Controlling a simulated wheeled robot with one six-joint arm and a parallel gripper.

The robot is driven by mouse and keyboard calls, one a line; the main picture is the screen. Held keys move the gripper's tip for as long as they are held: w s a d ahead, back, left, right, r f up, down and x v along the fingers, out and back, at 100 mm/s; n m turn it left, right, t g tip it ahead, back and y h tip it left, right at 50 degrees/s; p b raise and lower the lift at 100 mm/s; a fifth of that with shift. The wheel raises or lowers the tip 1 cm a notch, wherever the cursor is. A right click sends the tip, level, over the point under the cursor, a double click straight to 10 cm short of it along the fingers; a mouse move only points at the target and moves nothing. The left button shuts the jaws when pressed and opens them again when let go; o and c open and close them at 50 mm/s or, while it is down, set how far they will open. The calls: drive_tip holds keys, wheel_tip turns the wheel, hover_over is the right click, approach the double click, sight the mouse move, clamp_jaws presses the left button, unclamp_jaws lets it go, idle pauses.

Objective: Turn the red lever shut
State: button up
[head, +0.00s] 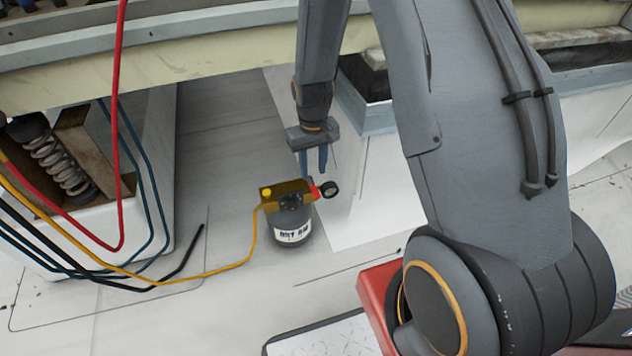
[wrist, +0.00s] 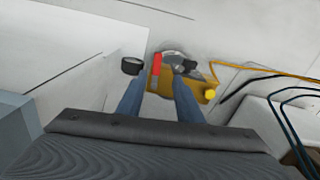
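A grey canister (head: 292,228) with a white label stands on the pale floor. It carries a brass-yellow valve block (head: 285,188), which also shows in the wrist view (wrist: 188,86). The red lever (wrist: 155,68) sticks up at the block's gauge end; in the head view only a small red part (head: 316,192) shows. My gripper (head: 314,172) is above the block at the lever end, pointing down. In the wrist view its two blue fingers (wrist: 159,80) are apart, with the lever lying between their tips in the picture. I cannot tell whether either finger touches it.
A round black gauge (head: 329,189) sits beside the lever. A yellow hose (head: 252,235) runs from the block to the left. Red and dark hoses hang at the left by a white housing with a spring (head: 60,165). A raised grey-blue frame (head: 370,115) stands right of my gripper.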

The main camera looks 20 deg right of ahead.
sight(316, 191)
drive_tip(key=shift+d+f, duration=0.4)
drive_tip(key=shift+f, duration=0.4)
wheel_tip(316, 191, down, 7)
drive_tip(key=shift+b, duration=0.95)
clamp_jaws()
